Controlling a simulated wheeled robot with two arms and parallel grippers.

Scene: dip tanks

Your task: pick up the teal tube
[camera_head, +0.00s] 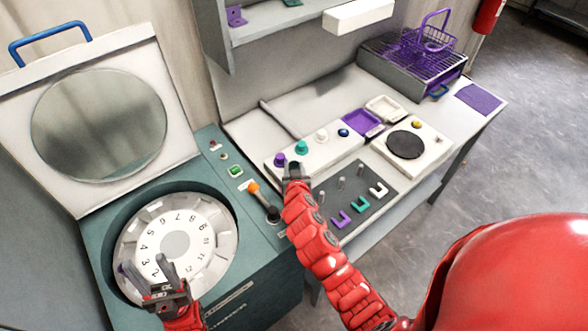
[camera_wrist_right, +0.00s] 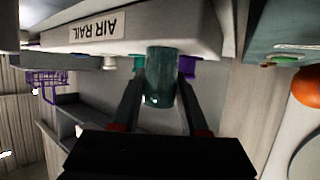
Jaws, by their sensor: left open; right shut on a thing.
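The teal tube (camera_wrist_right: 161,78) is between the two fingers of my right gripper (camera_wrist_right: 160,103) in the right wrist view, and they are shut on it. In the head view my right gripper (camera_head: 293,170) is at the front left edge of the white air rail (camera_head: 330,153), and the tube cannot be made out there. A teal fitting (camera_head: 301,147) and a purple fitting (camera_head: 280,160) sit on the rail just beyond the gripper. My left gripper (camera_head: 148,268) is open and empty over the numbered dial.
The numbered dial (camera_head: 204,218) sits in a green machine with its lid raised. An orange-topped lever (camera_head: 254,188) stands left of my right gripper. A dark plate (camera_head: 350,204) with pegs and coloured clips lies right of my right arm. A purple basket (camera_head: 432,38) is at the back right.

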